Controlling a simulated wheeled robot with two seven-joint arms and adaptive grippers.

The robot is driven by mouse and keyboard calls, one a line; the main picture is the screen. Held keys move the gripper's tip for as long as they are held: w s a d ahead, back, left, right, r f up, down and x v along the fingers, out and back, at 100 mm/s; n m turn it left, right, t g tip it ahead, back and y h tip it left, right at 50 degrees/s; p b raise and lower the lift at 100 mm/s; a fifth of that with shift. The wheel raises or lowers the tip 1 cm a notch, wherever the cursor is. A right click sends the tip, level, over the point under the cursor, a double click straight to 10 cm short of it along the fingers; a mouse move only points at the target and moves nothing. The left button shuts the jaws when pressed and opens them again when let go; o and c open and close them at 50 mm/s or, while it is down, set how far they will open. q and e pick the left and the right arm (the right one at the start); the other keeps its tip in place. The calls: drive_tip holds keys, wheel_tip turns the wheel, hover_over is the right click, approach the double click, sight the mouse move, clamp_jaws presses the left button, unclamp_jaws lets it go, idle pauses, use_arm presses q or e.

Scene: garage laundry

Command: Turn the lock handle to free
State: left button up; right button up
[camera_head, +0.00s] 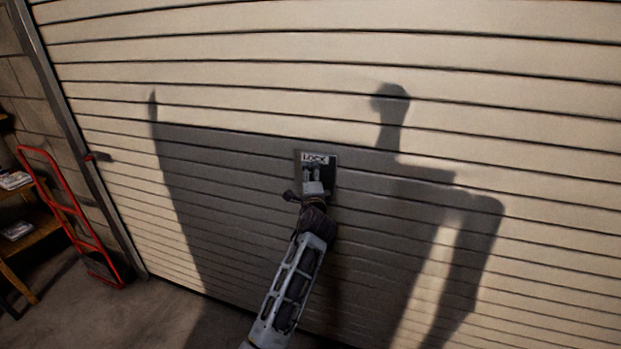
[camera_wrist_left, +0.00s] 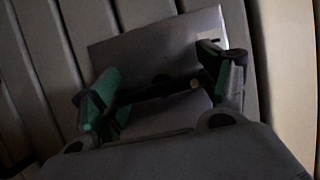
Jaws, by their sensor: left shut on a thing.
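The lock plate (camera_head: 330,170), marked LOCK along its top, is fixed to the ribbed garage door; its grey face also fills the middle of the left wrist view (camera_wrist_left: 135,48). The lock handle (camera_wrist_left: 155,90) is a dark bar across the plate, between the green-padded fingers. My left gripper (camera_head: 314,172) is in front of the plate and shut on the handle; it also shows in the left wrist view (camera_wrist_left: 164,86). In the head view the gripper hides the handle. Dim light leaves the handle's exact angle unclear. My right gripper is not in view.
The beige ribbed garage door (camera_head: 520,100) fills most of the head view, with my shadow across it. A red hand truck (camera_head: 68,208) and a wooden shelf (camera_head: 30,235) stand at the left. A small red piece (camera_head: 97,157) sits by the door's left edge.

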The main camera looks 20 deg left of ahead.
use_arm(q)
drive_tip(key=shift+f, duration=0.1)
drive_tip(key=o, duration=1)
drive_tip(key=shift+o, duration=0.2)
drive_tip(key=shift+s, duration=0.15)
drive_tip(key=v, duration=0.7)
drive_tip(key=shift+s, duration=0.1)
